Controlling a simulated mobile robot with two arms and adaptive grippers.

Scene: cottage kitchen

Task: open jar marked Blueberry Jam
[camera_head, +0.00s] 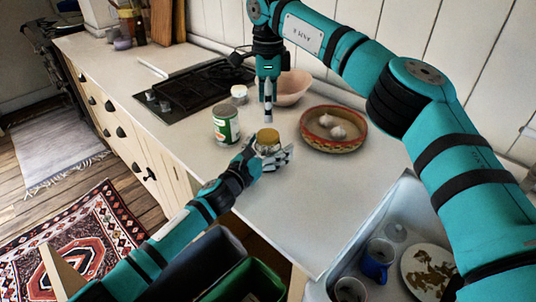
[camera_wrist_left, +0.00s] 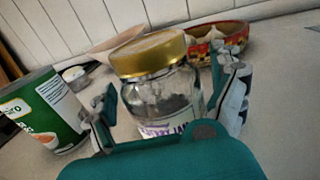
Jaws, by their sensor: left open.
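A glass jar with a gold lid (camera_head: 268,137) stands upright on the worktop. In the left wrist view the jar (camera_wrist_left: 162,95) shows a label with purple lettering, partly hidden behind my gripper's palm. My left gripper (camera_head: 269,154) is open, low over the worktop, with one finger on each side of the jar. In the left wrist view a gap shows between the jar and at least the right finger. My right gripper (camera_head: 268,112) points down just above the lid, apart from it. It is seen edge-on, so its opening cannot be judged.
A green and white can (camera_head: 226,125) stands just left of the jar. A patterned bowl (camera_head: 318,147) with garlic is to the right, and a pink bowl (camera_head: 291,89) is behind. A black hob (camera_head: 188,92) lies back left. A sink (camera_head: 345,262) with dishes is front right.

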